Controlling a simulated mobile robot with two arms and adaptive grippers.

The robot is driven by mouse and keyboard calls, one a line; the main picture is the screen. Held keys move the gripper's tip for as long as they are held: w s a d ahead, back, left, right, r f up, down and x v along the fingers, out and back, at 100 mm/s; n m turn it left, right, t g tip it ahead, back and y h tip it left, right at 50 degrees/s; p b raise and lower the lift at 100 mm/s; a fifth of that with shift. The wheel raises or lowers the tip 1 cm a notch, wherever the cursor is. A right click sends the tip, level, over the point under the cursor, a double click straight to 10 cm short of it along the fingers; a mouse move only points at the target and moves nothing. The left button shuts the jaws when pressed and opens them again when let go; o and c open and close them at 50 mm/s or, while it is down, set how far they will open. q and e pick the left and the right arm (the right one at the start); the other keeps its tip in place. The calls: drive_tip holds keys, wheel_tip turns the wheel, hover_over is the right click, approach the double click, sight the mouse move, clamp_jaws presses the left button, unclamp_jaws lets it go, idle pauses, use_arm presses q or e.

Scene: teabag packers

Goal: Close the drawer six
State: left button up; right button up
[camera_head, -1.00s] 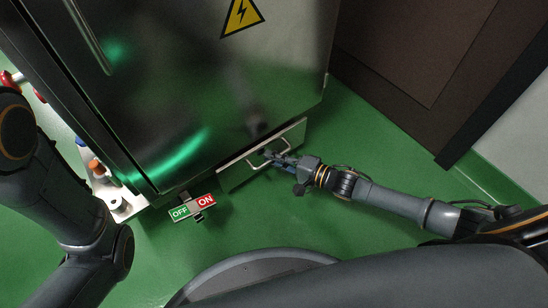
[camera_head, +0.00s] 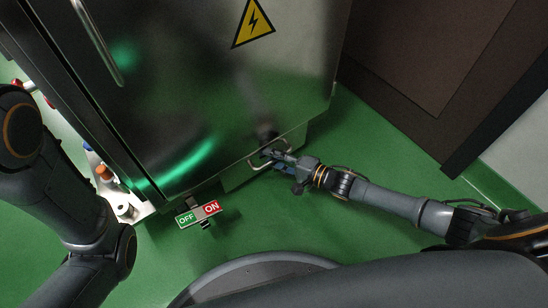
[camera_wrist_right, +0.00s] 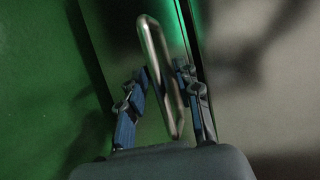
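The low metal drawer (camera_head: 236,180) is at the bottom of the steel cabinet in the head view. Its front is close to the cabinet's lower edge, and I cannot tell whether a gap is left. Its bar handle (camera_head: 255,166) sticks out from the front. My right gripper (camera_head: 272,159) is at this handle. In the right wrist view, the handle (camera_wrist_right: 158,70) passes between the blue-padded fingers of my right gripper (camera_wrist_right: 160,100), which stand apart on either side of it. My left arm shows at the left, but its gripper is out of view.
The steel cabinet (camera_head: 210,90) fills the upper middle. An OFF/ON switch sign (camera_head: 198,214) sits at its lower corner. A brown panel (camera_head: 425,60) stands at the right. Green floor (camera_head: 370,150) is free around my right arm.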

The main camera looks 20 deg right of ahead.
drive_tip(key=v, duration=1.2)
drive_tip(key=shift+r, duration=0.1)
